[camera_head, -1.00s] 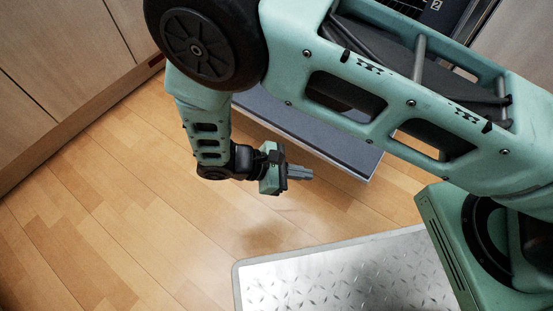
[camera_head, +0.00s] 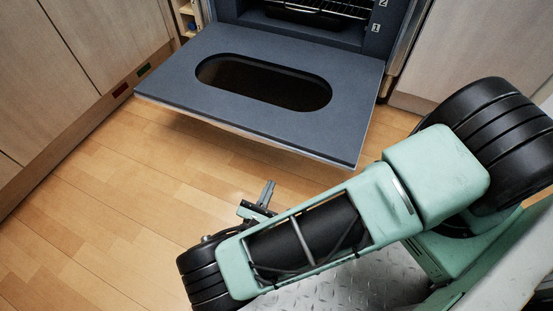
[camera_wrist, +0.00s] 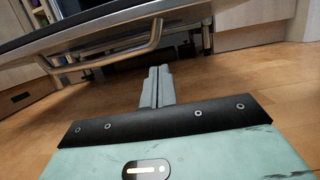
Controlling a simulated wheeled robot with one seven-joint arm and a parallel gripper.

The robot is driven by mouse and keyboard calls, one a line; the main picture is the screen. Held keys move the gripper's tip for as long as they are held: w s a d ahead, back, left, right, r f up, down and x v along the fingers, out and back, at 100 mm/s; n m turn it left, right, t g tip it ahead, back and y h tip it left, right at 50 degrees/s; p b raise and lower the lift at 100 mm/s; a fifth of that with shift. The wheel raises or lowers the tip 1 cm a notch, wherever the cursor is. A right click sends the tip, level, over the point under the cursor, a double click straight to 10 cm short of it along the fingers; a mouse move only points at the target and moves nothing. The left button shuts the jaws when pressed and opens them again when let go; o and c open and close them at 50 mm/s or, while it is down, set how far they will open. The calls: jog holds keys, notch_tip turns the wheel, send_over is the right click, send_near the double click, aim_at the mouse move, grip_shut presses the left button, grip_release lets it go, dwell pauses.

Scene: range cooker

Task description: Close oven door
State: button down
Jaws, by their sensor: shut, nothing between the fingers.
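The oven door (camera_head: 170,75) is folded down flat and open, with an oval window in its inner face, in front of the oven cavity (camera_head: 310,18). My gripper (camera_head: 268,188) is shut and empty. It is low over the floor, in front of the door's front edge and apart from it. In the wrist view my gripper (camera_wrist: 158,78) points forward, and the door's underside edge (camera_wrist: 110,22) is above and ahead. A metal bar handle (camera_wrist: 120,52) hangs under that edge, beyond the fingertips and mostly to their left.
Wooden cabinets (camera_head: 95,40) stand left of the oven, and another cabinet front (camera_head: 455,55) stands to the right. A rack shows inside the cavity. The wooden floor (camera_head: 110,220) is clear to the left and in front of the door.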

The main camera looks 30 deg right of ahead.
jog(key=w+d+r+b, duration=0.3)
jog(key=w+d+r, duration=0.1)
jog(key=d+r, duration=0.2)
jog(key=shift+w+d, duration=0.2)
jog(key=shift+w, duration=0.1)
jog(key=shift+r, duration=0.1)
